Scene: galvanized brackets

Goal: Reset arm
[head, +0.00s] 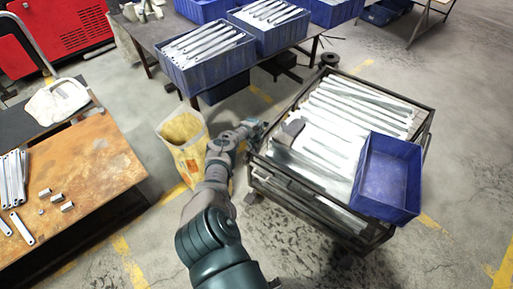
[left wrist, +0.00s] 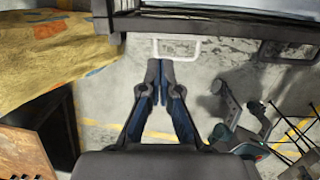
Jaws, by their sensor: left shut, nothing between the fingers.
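My left arm reaches up from the bottom middle of the head view. Its gripper (head: 258,130) is at the left edge of the metal crate, beside its rim; I cannot tell whether it touches. In the left wrist view the two fingers of the left gripper (left wrist: 160,72) meet at the tips with nothing between them. The crate's frame also shows in the left wrist view (left wrist: 220,28), just beyond the fingertips. My right gripper is not in view.
A blue bin (head: 388,178) sits on the crate's right side. A yellowish sack (head: 183,140) stands close left of my arm. Blue bins of brackets (head: 205,72) stand on a table behind. A wooden-topped table (head: 85,170) with metal parts is at left. Floor below the crate is clear.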

